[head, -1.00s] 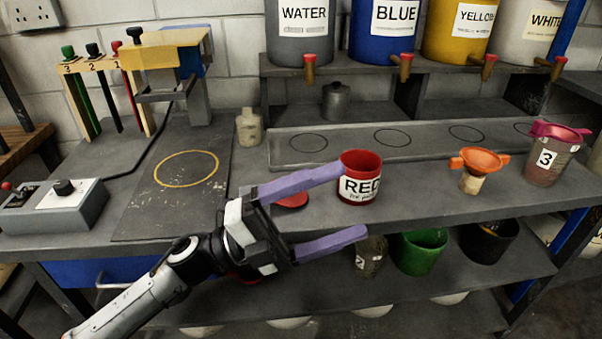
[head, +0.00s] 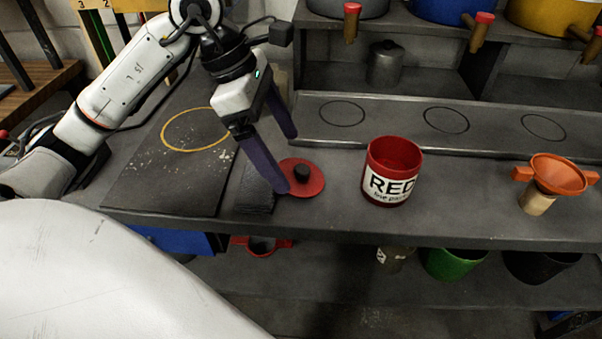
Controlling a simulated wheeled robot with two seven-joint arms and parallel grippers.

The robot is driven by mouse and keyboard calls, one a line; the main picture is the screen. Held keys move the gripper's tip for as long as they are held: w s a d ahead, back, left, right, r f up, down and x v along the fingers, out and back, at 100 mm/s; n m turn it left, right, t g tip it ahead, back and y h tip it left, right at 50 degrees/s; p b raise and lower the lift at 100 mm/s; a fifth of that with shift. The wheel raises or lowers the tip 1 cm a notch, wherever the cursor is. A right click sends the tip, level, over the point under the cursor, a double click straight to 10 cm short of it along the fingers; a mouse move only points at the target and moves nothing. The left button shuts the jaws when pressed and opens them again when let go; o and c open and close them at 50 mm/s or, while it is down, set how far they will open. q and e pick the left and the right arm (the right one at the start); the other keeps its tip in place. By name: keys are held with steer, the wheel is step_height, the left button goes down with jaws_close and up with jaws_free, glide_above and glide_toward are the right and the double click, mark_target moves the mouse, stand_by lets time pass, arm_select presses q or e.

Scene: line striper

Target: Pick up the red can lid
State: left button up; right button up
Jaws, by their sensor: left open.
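The red can lid (head: 314,184) is a flat red disc with a black knob (head: 301,172) in its middle. It lies on the grey bench, left of the open red can (head: 393,172) labelled RED. My left gripper (head: 287,165) is open and points down over the lid's left side. Its near purple finger reaches to the lid's left edge, and its far finger is behind and above. I cannot tell whether a finger touches the lid. The near finger hides part of the lid's left edge. My right gripper is not in view.
A dark pad (head: 256,190) lies left of the lid. An orange funnel (head: 558,174) stands at the right. A raised tray with ring marks (head: 390,118) runs behind. Green and black cans sit on the shelf below. The bench between can and funnel is clear.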

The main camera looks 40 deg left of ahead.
mark_target(295, 168)
arm_select(q)
steer(key=x, duration=0.5)
steer(key=shift+w+f, duration=0.3)
steer(key=shift+f, duration=0.05)
steer(key=c, duration=1.1)
